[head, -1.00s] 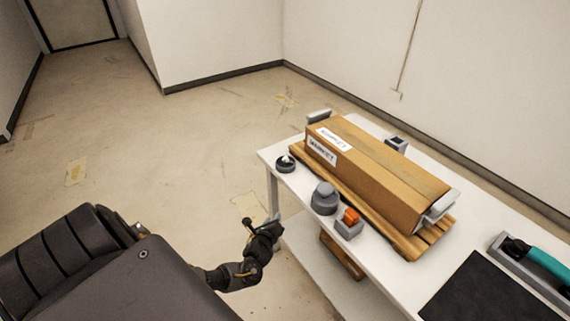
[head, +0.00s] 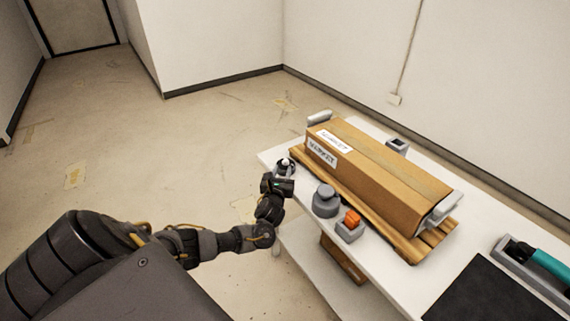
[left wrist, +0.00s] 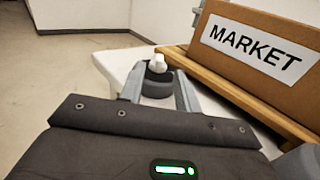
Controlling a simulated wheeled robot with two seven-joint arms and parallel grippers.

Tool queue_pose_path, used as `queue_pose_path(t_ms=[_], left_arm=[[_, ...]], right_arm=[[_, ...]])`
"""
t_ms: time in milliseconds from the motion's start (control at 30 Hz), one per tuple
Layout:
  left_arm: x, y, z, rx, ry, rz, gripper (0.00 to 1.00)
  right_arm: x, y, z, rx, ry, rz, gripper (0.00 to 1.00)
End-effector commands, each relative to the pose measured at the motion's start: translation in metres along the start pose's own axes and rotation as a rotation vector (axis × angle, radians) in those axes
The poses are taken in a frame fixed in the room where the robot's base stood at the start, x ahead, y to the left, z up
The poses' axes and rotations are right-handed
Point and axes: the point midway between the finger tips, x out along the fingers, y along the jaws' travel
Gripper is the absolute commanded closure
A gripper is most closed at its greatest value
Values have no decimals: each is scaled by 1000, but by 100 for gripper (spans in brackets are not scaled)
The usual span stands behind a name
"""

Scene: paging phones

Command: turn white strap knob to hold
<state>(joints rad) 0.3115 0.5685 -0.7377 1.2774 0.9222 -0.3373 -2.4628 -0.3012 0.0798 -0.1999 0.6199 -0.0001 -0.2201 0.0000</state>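The white strap knob (head: 284,162) sits on a dark round base at the table's near left corner, partly hidden by my left gripper in the head view. In the left wrist view the white knob (left wrist: 157,64) stands above its dark base, seen between the two grey fingers. My left gripper (left wrist: 158,82) is open, with a finger on each side of the base. In the head view the left gripper (head: 281,172) is right at the knob. Whether the fingers touch it cannot be told. My right gripper is not in view.
A long cardboard box (head: 375,175) marked "MARKET" lies on a wooden pallet (head: 425,246) beside the knob. A grey round knob (head: 326,201) and an orange-topped switch (head: 349,226) stand along the table's near edge. A black mat (head: 480,290) lies at right.

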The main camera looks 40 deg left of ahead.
Motion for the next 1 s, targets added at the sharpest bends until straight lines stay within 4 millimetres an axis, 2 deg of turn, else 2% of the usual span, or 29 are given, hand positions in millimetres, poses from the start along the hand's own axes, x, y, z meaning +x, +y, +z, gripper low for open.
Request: queue_pose_path(t_ms=[100, 300, 700, 933, 1000], left_arm=[[22, 0, 0, 1, -2, 2, 67], [46, 0, -1, 0, 0, 1, 67], [54, 0, -1, -1, 1, -1, 67], [53, 0, -1, -1, 1, -1, 96], [53, 0, -1, 0, 1, -1, 97]], right_arm=[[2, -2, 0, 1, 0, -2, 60], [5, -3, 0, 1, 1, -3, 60], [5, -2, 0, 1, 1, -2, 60], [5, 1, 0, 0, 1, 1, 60], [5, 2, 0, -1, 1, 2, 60]])
